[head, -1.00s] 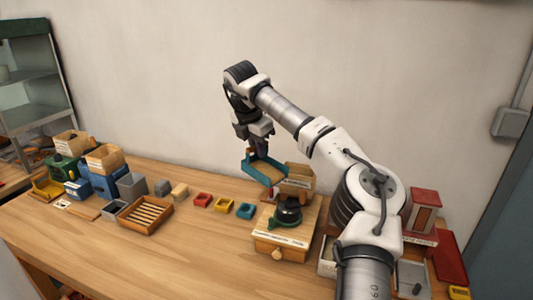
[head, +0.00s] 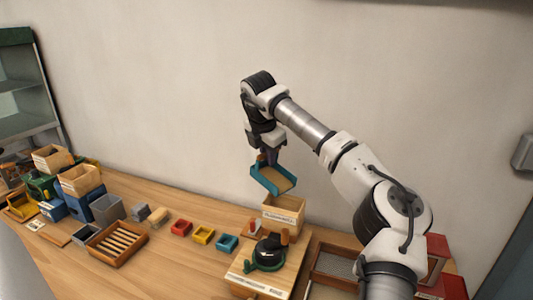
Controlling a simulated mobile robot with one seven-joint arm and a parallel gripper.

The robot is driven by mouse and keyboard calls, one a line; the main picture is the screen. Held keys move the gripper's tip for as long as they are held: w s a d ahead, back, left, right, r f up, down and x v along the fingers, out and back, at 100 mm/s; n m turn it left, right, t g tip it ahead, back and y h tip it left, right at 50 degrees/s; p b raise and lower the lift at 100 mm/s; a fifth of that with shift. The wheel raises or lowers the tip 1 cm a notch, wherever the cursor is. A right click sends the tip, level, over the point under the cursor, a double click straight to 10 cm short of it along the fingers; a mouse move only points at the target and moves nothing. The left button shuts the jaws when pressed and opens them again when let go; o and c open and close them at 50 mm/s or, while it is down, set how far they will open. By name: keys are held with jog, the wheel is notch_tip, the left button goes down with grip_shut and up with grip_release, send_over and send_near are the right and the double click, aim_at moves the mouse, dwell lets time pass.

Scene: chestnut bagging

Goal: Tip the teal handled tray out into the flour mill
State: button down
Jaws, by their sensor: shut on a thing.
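My gripper (head: 268,160) points down and is shut on the teal handled tray (head: 262,184) at its upper left end. The tray hangs in the air, tilted down to the right, with tan showing inside; I cannot tell whether this is a load or the floor. Its lower right end is above an open wooden box with a label (head: 283,222), apart from it. The label is too small to read, so I cannot tell for sure if this box belongs to the flour mill. Green and blue machines with wooden hoppers (head: 80,181) stand at the left.
In front of the box is a wooden base (head: 243,268) with a dark round part and a green ring. Small red (head: 181,228), yellow (head: 203,235) and teal (head: 227,243) trays stand left of it. A slatted wooden tray (head: 117,244) lies further left. The front left bench is clear.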

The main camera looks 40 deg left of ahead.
jog(key=shift+d+f+b, duration=0.25)
jog(key=shift+f+b, duration=0.05)
jog(key=shift+b, duration=0.45)
jog(key=shift+d+f+y+b, duration=0.1)
jog(key=shift+d+y+b, duration=0.15)
jog(key=shift+y+b, duration=0.5)
jog(key=d+y+b, duration=0.1)
jog(key=b, duration=0.2)
jog(key=d+r+y+b, duration=0.1)
jog(key=b, duration=0.2)
jog(key=shift+s+d+r+m+t+b, duration=0.2)
jog(key=shift+m+t+b, duration=0.1)
jog(key=shift+t+b, duration=0.1)
jog(key=y+b, duration=0.1)
jog(key=b, duration=0.1)
jog(key=d+b, duration=0.1)
jog(key=b, duration=0.1)
jog(key=d+y+b, duration=0.1)
jog(key=b, duration=0.1)
jog(key=shift+s+d+r+m+t+y+b, duration=0.15)
jog(key=shift+s+r+m+t+y+b, duration=0.1)
jog(key=shift+r+m+t+y+b, duration=0.1)
jog(key=shift+s+d+r+y+b, duration=0.15)
jog(key=shift+d+y+b, duration=0.25)
jog(key=shift+b, duration=0.4)
jog(key=shift+r, duration=0.1)
jog(key=shift+r, duration=0.1)
